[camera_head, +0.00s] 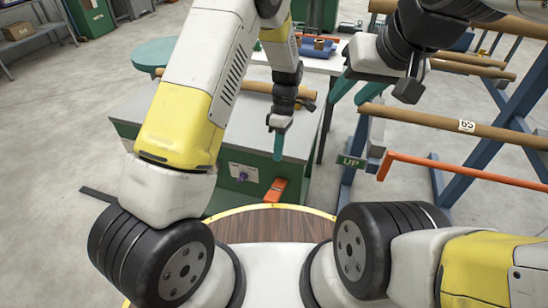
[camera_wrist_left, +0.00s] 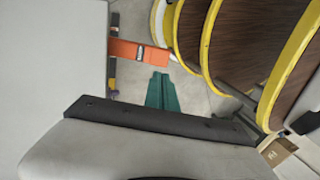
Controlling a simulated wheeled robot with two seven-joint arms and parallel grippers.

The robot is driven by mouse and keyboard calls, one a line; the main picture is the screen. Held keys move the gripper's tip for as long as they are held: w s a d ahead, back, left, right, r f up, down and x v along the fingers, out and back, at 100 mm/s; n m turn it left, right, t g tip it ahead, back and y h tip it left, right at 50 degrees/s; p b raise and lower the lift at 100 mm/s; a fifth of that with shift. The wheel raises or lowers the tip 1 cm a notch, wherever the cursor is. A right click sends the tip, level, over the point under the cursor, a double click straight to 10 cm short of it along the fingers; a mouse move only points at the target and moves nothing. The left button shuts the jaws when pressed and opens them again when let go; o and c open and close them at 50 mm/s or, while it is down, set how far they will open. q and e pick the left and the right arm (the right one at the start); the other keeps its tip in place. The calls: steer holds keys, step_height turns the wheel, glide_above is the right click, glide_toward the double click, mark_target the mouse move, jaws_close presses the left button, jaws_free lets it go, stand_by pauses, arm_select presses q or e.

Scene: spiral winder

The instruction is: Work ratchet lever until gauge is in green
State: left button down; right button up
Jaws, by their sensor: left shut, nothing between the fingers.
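A short orange lever (camera_head: 275,190) sticks out low at the right of the grey-topped green cabinet's front. In the left wrist view the orange lever (camera_wrist_left: 140,53) has a pale metal band across it. My left gripper (camera_head: 278,156) hangs with teal fingers together and empty, above and apart from the lever. Its fingers also show in the left wrist view (camera_wrist_left: 163,93), beside the lever. My right gripper (camera_head: 355,92) has its teal fingers spread, empty, up near the rack. I cannot make out a gauge in either view.
A long orange bar (camera_head: 470,172) and an UP sign (camera_head: 352,161) stand at the right, by a blue rack (camera_head: 490,135) of brown tubes. A round wooden platform (camera_head: 275,225) lies in front.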

mark_target(273, 197)
arm_select(q)
steer(key=x, duration=1.3)
steer(key=shift+s+a+f, duration=0.1)
steer(key=shift+s+f, duration=0.05)
steer(key=shift+f, duration=0.25)
